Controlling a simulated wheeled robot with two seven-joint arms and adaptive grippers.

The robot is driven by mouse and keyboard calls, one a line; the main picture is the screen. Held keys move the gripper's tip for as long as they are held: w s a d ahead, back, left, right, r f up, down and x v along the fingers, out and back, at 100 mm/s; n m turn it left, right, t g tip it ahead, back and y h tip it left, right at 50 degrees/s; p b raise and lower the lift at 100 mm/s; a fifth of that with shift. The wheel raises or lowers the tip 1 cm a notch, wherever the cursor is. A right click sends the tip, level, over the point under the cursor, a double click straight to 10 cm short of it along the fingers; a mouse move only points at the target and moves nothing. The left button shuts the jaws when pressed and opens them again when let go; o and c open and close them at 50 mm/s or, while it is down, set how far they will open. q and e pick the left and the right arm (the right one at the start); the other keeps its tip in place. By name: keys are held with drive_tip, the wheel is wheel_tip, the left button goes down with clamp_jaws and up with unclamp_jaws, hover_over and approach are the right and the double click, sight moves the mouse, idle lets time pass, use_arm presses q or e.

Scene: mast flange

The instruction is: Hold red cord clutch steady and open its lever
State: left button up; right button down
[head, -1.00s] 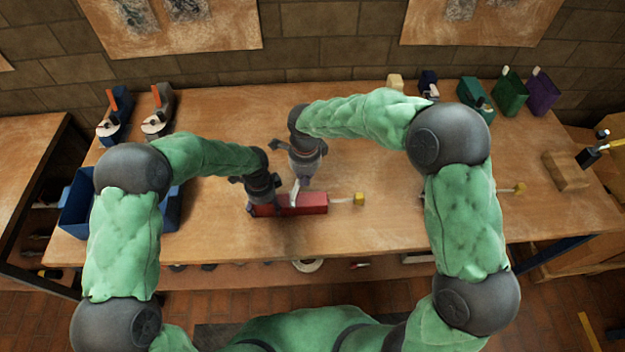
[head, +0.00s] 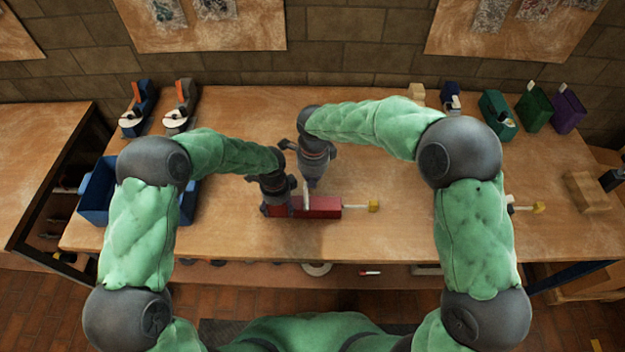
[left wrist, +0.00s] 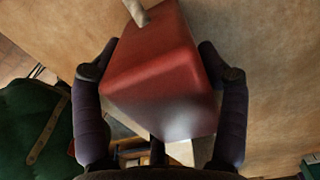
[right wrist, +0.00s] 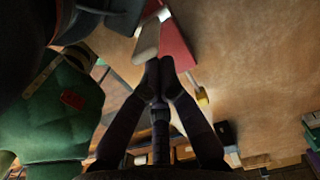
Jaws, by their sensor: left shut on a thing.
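The red cord clutch (head: 322,207) lies on the bench in front of me, a red block with a pale cord and a yellow end piece (head: 374,206) at its right. My left gripper (head: 280,209) is shut on the block's left part; the left wrist view shows the red body (left wrist: 155,65) between its fingers. The pale lever (head: 306,194) stands up from the clutch and shows in the left wrist view (left wrist: 138,12). My right gripper (right wrist: 160,70) is shut, fingertips together and empty, close to the lever (right wrist: 147,42). Whether they touch it I cannot tell.
A blue bin (head: 97,192) stands at the left edge of the bench (head: 235,228). Two clutch-like devices (head: 180,106) stand at the back left. Several coloured items, including a green box (head: 535,110), line the back right. A wooden block (head: 586,191) is at the right.

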use_arm(q)
drive_tip(key=shift+s+d+f, duration=0.1)
drive_tip(key=shift+s+f, duration=0.1)
use_arm(e)
drive_tip(key=shift+a+r, duration=0.15)
drive_tip(key=a+r, duration=0.3)
drive_tip(key=r, duration=0.8)
drive_tip(key=shift+w+a, duration=0.15)
drive_tip(key=shift+a, duration=0.05)
use_arm(q)
drive_tip(key=o, duration=1.6)
drive_tip(key=shift+c, duration=0.2)
drive_tip(key=shift+w+r, duration=0.1)
drive_tip(key=shift+w, duration=0.05)
use_arm(e)
drive_tip(key=shift+f, duration=0.1)
